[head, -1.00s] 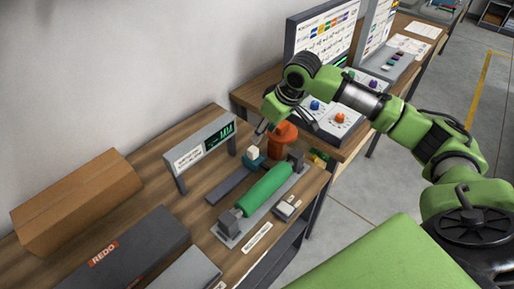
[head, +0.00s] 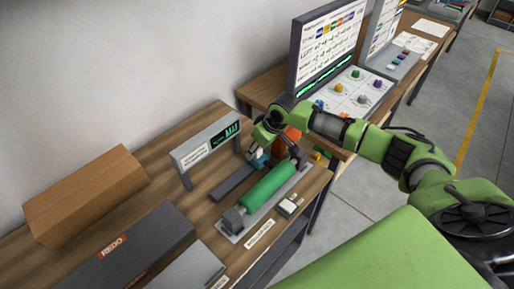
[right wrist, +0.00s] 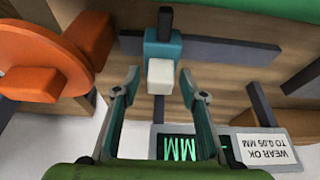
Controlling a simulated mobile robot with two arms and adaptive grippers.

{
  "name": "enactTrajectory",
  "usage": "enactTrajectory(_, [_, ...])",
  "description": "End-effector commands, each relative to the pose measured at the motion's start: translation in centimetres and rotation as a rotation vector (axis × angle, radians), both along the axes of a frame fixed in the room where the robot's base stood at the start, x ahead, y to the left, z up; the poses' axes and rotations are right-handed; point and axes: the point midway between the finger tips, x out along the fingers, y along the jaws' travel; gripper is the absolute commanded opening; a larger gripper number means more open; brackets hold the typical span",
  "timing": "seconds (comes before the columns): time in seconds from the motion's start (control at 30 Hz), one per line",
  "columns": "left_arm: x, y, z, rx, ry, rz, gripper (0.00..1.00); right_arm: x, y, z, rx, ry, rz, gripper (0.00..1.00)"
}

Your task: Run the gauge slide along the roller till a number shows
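The gauge slide is a teal block (right wrist: 172,48) with a white knob (right wrist: 160,76), on a dark rail (head: 234,183). In the head view the slide (head: 257,160) is partly hidden by my right gripper, at the rail's far end. The green roller (head: 267,186) lies in its stand beside the rail. My right gripper (right wrist: 160,82) is open; its fingers stand either side of the white knob, with visible gaps. The gauge display (head: 231,132) shows green "MM"; I can read no number. My left gripper is not in view.
An orange wheel (right wrist: 42,64) stands close to the slide's far end. A cardboard box (head: 86,195) and a dark case marked REDO (head: 120,254) lie at the left. A panel with coloured knobs (head: 350,95) stands on the farther bench.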

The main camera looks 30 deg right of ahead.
Motion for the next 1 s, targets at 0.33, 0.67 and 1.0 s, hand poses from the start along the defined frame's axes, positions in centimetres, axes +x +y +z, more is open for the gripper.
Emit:
enactTrajectory(0.33, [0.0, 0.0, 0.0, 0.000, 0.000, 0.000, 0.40, 0.0, 0.0, 0.0, 0.000, 0.000, 0.000, 0.00])
enactTrajectory(0.67, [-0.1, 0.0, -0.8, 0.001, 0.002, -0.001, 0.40, 1.3, -3.6, 0.0, 0.000, 0.000, -0.003, 0.00])
enactTrajectory(1.0, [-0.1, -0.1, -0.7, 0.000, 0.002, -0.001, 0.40, 1.4, -4.1, 0.2, -0.003, -0.003, -0.004, 0.30])
